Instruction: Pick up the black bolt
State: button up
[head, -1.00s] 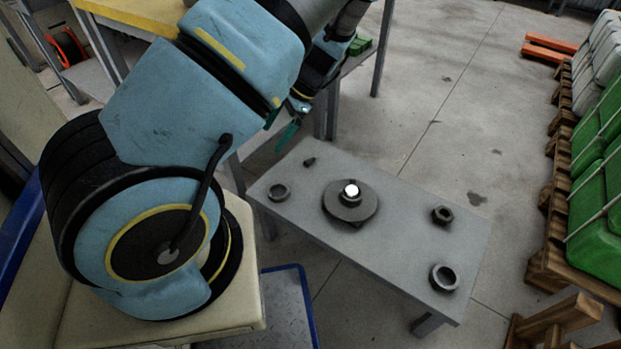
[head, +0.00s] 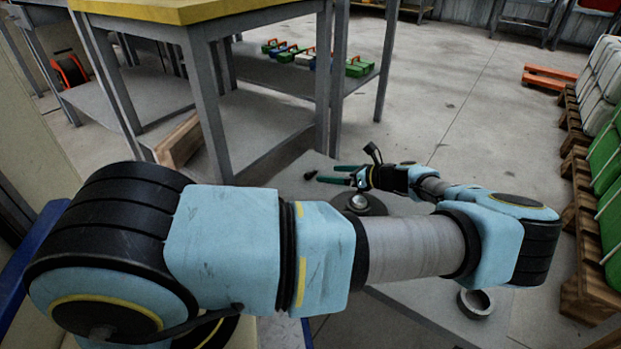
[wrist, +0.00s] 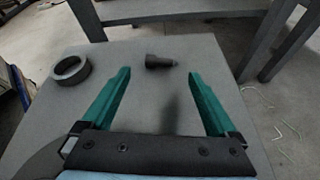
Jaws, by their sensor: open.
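The black bolt (wrist: 159,62) lies on its side on the grey table (wrist: 140,50), ahead of and between the green fingers in the wrist view. In the head view the bolt (head: 310,175) is a small dark shape just left of the fingertips. My gripper (head: 318,174) is open and empty; it also shows in the wrist view (wrist: 160,72), with its fingers either side of the bolt's line. I cannot tell its exact height above the table.
A grey ring (wrist: 71,70) lies left of the bolt in the wrist view. A round flanged part (head: 358,203) sits beneath my wrist, and another ring (head: 475,303) lies near the table's right end. A yellow-topped workbench (head: 190,12) stands close behind the table.

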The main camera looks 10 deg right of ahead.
aim_at(315, 178)
jog(key=x, duration=0.2)
jog(key=b+x, duration=0.1)
jog(key=x, duration=0.1)
jog(key=b+x, duration=0.1)
jog(key=x, duration=0.2)
jog(key=shift+w+a+r, duration=0.1)
jog(key=shift+w+r, duration=0.05)
jog(key=shift+r, duration=0.05)
jog(key=c, duration=1.3)
